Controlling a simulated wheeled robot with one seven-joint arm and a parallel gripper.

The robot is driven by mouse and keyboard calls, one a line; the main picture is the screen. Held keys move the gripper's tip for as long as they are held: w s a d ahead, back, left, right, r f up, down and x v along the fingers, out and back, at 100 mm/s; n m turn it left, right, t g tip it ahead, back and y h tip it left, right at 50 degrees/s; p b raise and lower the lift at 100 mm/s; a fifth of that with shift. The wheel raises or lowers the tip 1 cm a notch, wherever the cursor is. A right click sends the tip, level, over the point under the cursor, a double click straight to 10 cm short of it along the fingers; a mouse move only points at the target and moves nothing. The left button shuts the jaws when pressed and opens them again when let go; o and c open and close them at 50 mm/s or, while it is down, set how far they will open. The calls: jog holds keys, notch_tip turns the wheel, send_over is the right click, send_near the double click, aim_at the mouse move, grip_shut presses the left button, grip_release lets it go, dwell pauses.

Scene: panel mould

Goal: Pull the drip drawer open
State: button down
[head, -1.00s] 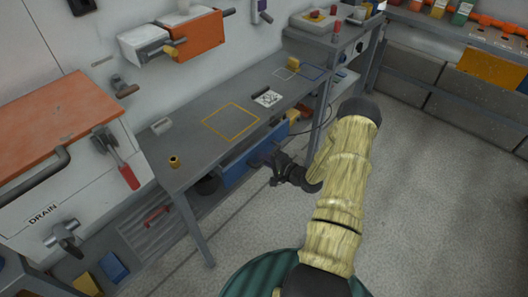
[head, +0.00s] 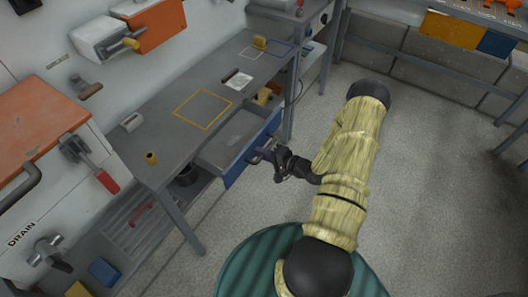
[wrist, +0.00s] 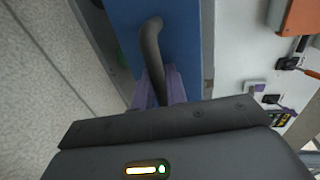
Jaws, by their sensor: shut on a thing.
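The drip drawer (head: 236,170) has a blue front and sits under the grey bench. It stands partly open, with its grey inside showing in the head view. Its blue front (wrist: 187,45) fills the upper middle of the wrist view. The dark curved bar handle (wrist: 151,48) runs down from the blue front to between my purple fingers. My gripper (head: 262,155) is at the drawer front, shut on the handle; it also shows in the wrist view (wrist: 160,90). The lower end of the handle is hidden by my gripper.
The grey bench top (head: 175,138) carries a yellow square outline and a small brass piece (head: 151,158). A yellow item (head: 264,97) shows toward the drawer's far end. A bench leg (head: 184,222) stands left of the drawer. The floor (head: 410,170) to the right is clear.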

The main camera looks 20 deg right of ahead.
jog(key=c, duration=1.5)
grip_release()
jog(key=v, duration=1.7)
jog(key=shift+s+d, duration=0.1)
jog(key=shift+s, duration=0.1)
